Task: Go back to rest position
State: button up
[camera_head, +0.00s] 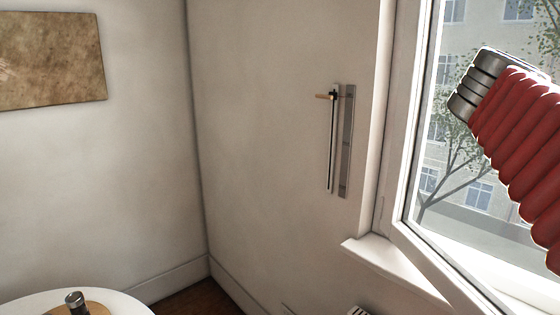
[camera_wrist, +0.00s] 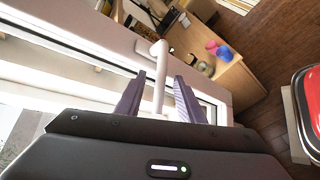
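In the wrist view my gripper (camera_wrist: 158,92) has its two dark fingers spread apart, with visible gaps on both sides of a white window handle (camera_wrist: 159,72). The handle shows between the fingers, on the white window frame (camera_wrist: 75,38); I cannot tell whether it touches either finger. In the head view my red ribbed arm (camera_head: 520,140) reaches in from the right in front of the window (camera_head: 402,200). The gripper itself is not visible in the head view. The window sash seems to stand at an angle to the wall.
A metal bar (camera_head: 345,140) is fixed on the wall, left of the window sill (camera_head: 385,262). A round white table (camera_head: 25,305) stands at lower left. The wrist view shows a wooden counter (camera_wrist: 232,85) with small items, and a red-topped object (camera_wrist: 308,105) at the right.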

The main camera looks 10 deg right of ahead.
jog(key=w+d+f+n+t+h, duration=0.1)
jog(key=w+d+f+n+t, duration=0.1)
jog(key=w, duration=0.4)
jog(key=w+a+f+n+t+y, duration=0.1)
jog(key=w+a+f+t, duration=0.2)
jog(key=f, duration=0.2)
jog(key=w+a+f+n+t, duration=0.1)
jog(key=w+a+f+t, duration=0.15)
jog(key=f, duration=0.35)
jog(key=w+a+f+n+t+y, duration=0.1)
jog(key=w+a+f+n+t, duration=0.15)
jog(key=w+f, duration=0.2)
jog(key=w+a+f+m+t+y, duration=0.1)
jog(key=w+a+f+t+y, duration=0.1)
jog(key=a+f, duration=0.6)
jog(key=w+a+f+t+y, duration=0.2)
jog(key=a+f+y, duration=0.3)
jog(key=a, duration=1)
notch_tip(320, 180, down, 4)
jog(key=shift+w+r+m+t+y, duration=0.2)
jog(key=shift+w+m+t+y, duration=0.2)
jog(key=shift+t, duration=0.5)
jog(key=shift+s, duration=0.1)
jog(key=shift+c, duration=0.5)
